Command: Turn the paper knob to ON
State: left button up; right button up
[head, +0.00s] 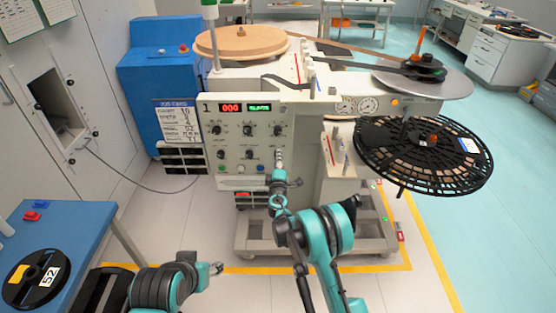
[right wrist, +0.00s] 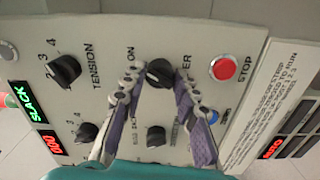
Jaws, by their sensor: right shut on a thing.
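The paper knob (right wrist: 158,72) is a dark round knob on the light grey control panel (head: 205,145). In the right wrist view, an ON label stands at its upper left, and its larger label is partly covered. My right gripper (right wrist: 158,82) is shut on the knob, one finger on each side. I cannot clearly tell where the pointer stands. In the head view my right gripper (head: 279,158) is at the panel's lower right and hides the knob. My left gripper (head: 216,268) hangs low in front of the machine, away from the panel; its jaws are too small to judge.
A red STOP button (right wrist: 223,67) and a blue button (right wrist: 208,117) sit close to the knob. Tension knobs (right wrist: 65,68) lie above on the panel. A black slotted reel (head: 375,160) juts out at right. A blue table (head: 75,225) stands at left.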

jog(key=o, duration=1.1)
jog(key=s, duration=1.2)
